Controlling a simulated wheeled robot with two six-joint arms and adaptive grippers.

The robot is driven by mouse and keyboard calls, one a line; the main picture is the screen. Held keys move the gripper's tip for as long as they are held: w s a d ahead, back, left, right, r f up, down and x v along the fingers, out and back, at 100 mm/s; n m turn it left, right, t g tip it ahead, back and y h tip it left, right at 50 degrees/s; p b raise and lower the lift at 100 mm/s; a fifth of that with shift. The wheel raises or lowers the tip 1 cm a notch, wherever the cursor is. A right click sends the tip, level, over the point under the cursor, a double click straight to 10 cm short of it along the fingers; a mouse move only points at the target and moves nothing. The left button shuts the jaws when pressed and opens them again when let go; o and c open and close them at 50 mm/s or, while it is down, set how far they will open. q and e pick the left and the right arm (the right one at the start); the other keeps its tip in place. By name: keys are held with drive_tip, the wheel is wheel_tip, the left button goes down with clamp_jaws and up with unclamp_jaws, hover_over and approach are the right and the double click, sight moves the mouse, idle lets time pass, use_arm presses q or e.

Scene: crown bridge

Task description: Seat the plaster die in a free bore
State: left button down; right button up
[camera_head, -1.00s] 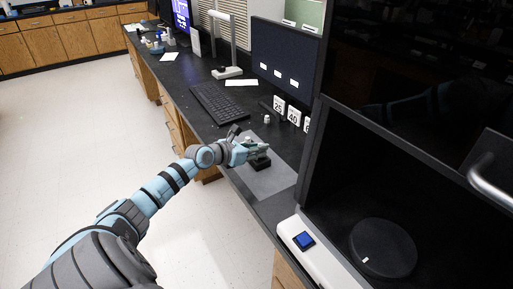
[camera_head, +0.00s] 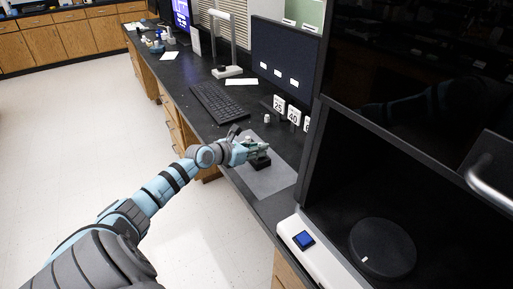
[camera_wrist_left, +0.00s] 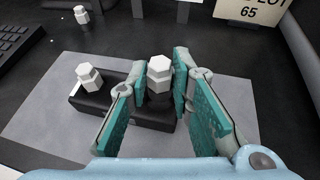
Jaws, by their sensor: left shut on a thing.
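My left gripper (camera_head: 257,146) reaches over the grey mat (camera_head: 270,183) from the left. In the left wrist view its teal-padded fingers (camera_wrist_left: 160,85) are shut on a white hexagonal plaster die (camera_wrist_left: 160,72). This die is upright at the right part of the black block (camera_wrist_left: 92,98); its lower end is partly hidden, so I cannot tell how deep it sits. A second white die (camera_wrist_left: 89,77) stands upright in the block's left part. The block also shows in the head view (camera_head: 259,163), under the gripper. My right gripper is not in view.
Another small white piece (camera_wrist_left: 81,14) stands on the dark bench behind the mat, also seen in the head view (camera_head: 267,119). Number cards (camera_head: 279,104), a keyboard (camera_head: 218,103) and a monitor (camera_head: 285,60) stand beyond. A dark open cabinet (camera_head: 400,190) is at right.

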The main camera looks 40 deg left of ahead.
sight(257, 160)
use_arm(q)
drive_tip(key=shift+r, duration=0.1)
drive_tip(key=shift+f+b, duration=0.95)
drive_tip(key=shift+f, duration=0.3)
drive_tip(key=c, duration=1.3)
unclamp_jaws()
drive_tip(key=shift+c, duration=0.2)
wheel_tip(257, 160, up, 10)
